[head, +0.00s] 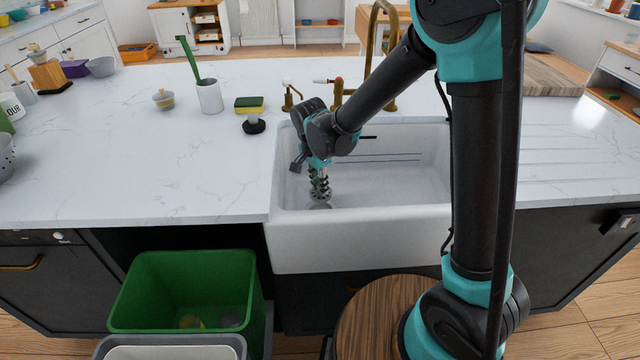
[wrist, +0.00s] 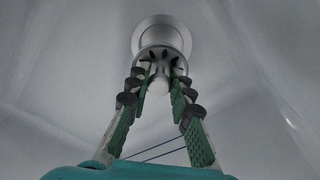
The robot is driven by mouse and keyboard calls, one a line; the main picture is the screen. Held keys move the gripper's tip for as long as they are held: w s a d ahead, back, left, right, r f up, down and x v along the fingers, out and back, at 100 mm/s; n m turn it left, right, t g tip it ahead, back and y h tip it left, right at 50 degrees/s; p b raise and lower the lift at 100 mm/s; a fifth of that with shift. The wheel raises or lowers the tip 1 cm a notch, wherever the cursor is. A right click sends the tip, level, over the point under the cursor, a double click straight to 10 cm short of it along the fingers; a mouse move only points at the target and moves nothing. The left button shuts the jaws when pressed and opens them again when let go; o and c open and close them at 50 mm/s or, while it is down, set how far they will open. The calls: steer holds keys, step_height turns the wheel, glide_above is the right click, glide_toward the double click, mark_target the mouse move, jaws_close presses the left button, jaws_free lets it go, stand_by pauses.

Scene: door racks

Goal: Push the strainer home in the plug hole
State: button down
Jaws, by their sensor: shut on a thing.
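My gripper (head: 319,185) points down into the left part of the white sink (head: 350,235). In the wrist view, my gripper's green-padded fingers (wrist: 159,82) are shut on the knob of the slotted metal strainer (wrist: 159,56). The round, pale plug hole (wrist: 162,36) shows just beyond the strainer. The strainer overlaps the near part of its ring, and its far part is uncovered. I cannot tell whether the strainer touches the ring or hangs above it. In the head view the fingers largely hide the strainer.
The sink walls surround my gripper, with the left wall close. A brass tap (head: 372,45) stands behind the sink. A sponge (head: 249,104) on a black-based holder and a white pot (head: 209,97) stand on the counter to the left. A green bin (head: 190,275) is below.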

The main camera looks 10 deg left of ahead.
mark_target(320, 197)
steer(key=shift+f, duration=2.65)
steer(key=shift+f, duration=1.35)
steer(key=c, duration=1.3)
jaws_free()
steer(key=r, duration=0.8)
steer(key=s+a+r, duration=0.1)
steer(key=r, duration=0.3)
steer(key=shift+s, duration=0.1)
